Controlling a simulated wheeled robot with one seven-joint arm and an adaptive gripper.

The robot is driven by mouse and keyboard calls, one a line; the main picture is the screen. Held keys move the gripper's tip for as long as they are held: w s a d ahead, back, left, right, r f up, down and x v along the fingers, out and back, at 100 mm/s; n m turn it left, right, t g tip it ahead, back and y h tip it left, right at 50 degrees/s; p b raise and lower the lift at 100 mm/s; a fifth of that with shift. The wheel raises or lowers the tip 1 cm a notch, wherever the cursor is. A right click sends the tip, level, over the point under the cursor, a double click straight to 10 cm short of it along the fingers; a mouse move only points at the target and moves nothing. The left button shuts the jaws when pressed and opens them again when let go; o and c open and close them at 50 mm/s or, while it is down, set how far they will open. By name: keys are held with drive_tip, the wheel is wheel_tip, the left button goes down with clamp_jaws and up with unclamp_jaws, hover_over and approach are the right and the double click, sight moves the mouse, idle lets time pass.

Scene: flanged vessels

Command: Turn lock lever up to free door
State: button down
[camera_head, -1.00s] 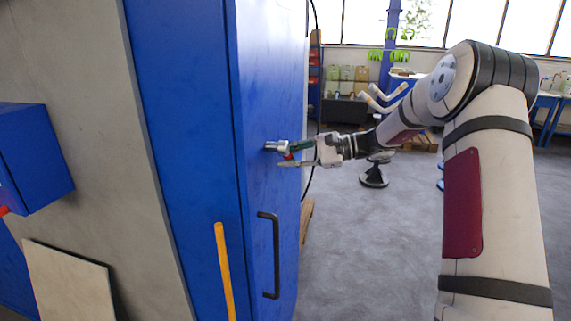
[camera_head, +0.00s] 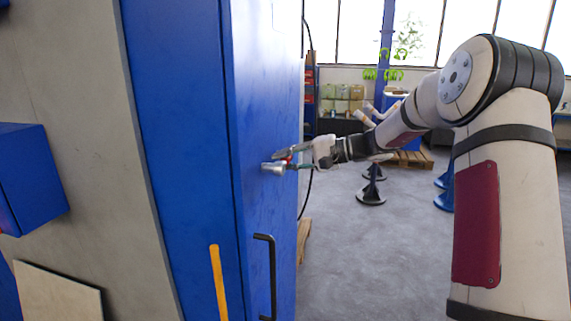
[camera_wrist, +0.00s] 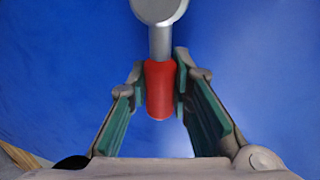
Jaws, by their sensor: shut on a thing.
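The lock lever has a round silver hub (camera_head: 272,168) on the face of the blue door (camera_head: 262,110), above the door's black handle (camera_head: 273,285). Its red grip (camera_wrist: 159,90) hangs from the hub in the wrist view and lies between the two green-padded fingers. My gripper (camera_head: 290,160) is shut on this red grip, close to the door face. In the head view the fingers hide most of the grip, so the lever's exact angle is hard to tell. The door looks shut.
A yellow bar (camera_head: 218,284) runs down the cabinet left of the handle. A blue box (camera_head: 30,180) juts from the grey wall at left. Right of the door is open grey floor, with black-based stands (camera_head: 371,192) and a wooden pallet (camera_head: 408,160) behind.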

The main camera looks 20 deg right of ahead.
drive_tip(key=shift+r, duration=0.1)
idle(0.4)
drive_tip(key=c, duration=1.4)
unclamp_jaws()
drive_tip(key=v, duration=1.2)
drive_tip(key=shift+a, duration=0.1)
